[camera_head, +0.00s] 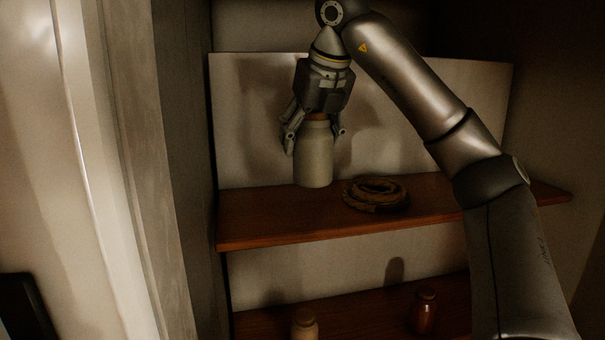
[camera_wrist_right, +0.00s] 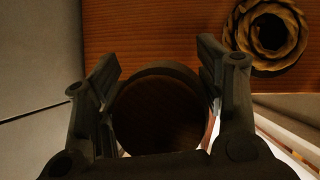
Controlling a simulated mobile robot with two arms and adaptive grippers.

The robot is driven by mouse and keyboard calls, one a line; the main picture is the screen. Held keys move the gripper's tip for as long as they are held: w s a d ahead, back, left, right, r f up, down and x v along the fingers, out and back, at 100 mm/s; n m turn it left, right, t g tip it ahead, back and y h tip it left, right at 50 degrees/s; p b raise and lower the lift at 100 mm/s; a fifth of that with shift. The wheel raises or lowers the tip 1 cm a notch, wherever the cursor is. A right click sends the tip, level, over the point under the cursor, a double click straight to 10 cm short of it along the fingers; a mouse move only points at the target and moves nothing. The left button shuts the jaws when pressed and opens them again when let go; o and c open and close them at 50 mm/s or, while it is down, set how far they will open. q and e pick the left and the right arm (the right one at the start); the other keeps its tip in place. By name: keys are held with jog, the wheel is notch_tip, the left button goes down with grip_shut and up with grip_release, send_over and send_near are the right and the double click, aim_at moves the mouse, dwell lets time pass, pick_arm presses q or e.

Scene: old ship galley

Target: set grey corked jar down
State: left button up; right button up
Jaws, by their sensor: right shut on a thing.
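The grey corked jar (camera_head: 313,160) is upright in the head view, at the upper wooden shelf (camera_head: 260,226). My right gripper (camera_head: 314,135) comes from above and is shut on the jar near its top. The brown cork shows just under the palm. In the right wrist view the round top of the jar (camera_wrist_right: 160,112) sits between the two fingers of my right gripper (camera_wrist_right: 160,95). Whether the jar's base touches the shelf I cannot tell. My left gripper is not in view.
A coil of rope (camera_head: 376,194) lies on the upper shelf just right of the jar; it also shows in the right wrist view (camera_wrist_right: 270,34). Two small jars, one pale (camera_head: 304,324) and one red-brown (camera_head: 424,312), stand on the lower shelf. The upper shelf's left part is clear.

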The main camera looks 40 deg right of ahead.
jog(key=x, duration=0.9)
jog(key=shift+d+p, duration=0.3)
jog(key=shift+p, duration=0.05)
jog(key=shift+f, duration=0.4)
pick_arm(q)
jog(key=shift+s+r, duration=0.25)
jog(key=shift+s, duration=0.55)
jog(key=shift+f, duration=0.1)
pick_arm(e)
jog(key=o, duration=1.4)
jog(key=shift+a+f, duration=0.1)
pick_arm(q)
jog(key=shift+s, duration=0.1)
pick_arm(e)
jog(key=shift+o, duration=0.2)
